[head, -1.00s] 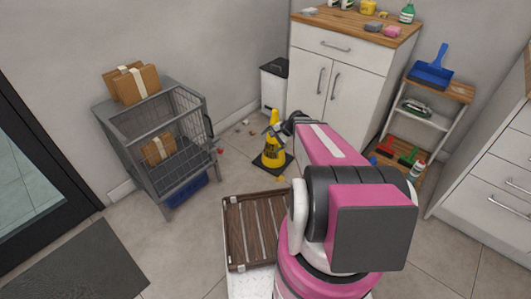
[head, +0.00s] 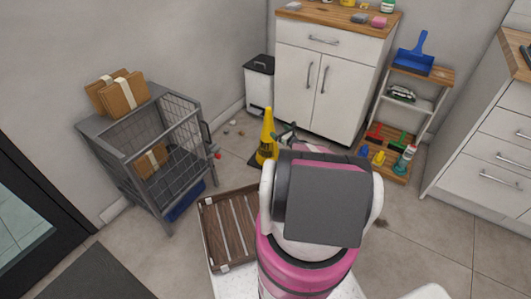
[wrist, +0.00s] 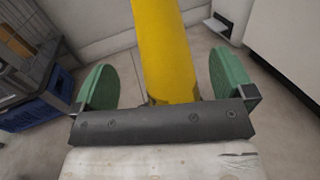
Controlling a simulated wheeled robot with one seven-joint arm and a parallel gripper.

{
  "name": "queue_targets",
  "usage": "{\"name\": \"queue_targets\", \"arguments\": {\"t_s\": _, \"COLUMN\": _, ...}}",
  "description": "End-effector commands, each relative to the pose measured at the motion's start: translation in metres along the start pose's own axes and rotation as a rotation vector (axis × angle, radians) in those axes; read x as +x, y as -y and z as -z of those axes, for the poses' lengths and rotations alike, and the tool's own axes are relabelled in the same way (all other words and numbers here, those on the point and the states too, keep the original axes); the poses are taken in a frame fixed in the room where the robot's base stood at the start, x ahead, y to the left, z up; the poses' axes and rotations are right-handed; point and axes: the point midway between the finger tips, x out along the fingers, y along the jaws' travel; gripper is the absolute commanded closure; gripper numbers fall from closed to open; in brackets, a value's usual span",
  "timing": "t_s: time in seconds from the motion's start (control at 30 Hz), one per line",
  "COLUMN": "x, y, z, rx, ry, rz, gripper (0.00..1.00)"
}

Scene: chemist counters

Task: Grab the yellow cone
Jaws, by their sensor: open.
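The yellow cone (head: 267,138) stands upright on a dark base on the floor, in front of the white bin and cabinet. In the wrist view the cone (wrist: 162,50) fills the space between the two green finger pads of my gripper (wrist: 158,85). The pads stand apart from the cone with a gap on each side. In the head view my gripper (head: 286,136) is at the cone's right side, partly hidden by my arm. The cone's lower right side is partly hidden.
A grey wire cage cart (head: 165,155) with cardboard boxes stands at left. A white bin (head: 259,82) and a white cabinet (head: 325,80) are behind the cone. A small shelf (head: 402,115) stands at right. Small debris lies on the floor between cart and bin.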

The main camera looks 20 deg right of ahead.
Motion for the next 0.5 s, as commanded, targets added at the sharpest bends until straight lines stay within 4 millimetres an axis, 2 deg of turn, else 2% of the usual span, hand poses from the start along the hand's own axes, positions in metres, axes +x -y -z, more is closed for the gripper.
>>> {"name": "queue_targets", "arguments": {"t_s": 0.23, "x": 0.038, "y": 0.0, "z": 0.0, "rx": -0.004, "ry": -0.001, "rz": -0.004, "gripper": 0.0}}
{"name": "queue_targets", "arguments": {"t_s": 0.5, "x": 0.056, "y": -0.001, "z": -0.001, "rx": -0.004, "ry": -0.001, "rz": -0.003, "gripper": 0.0}}
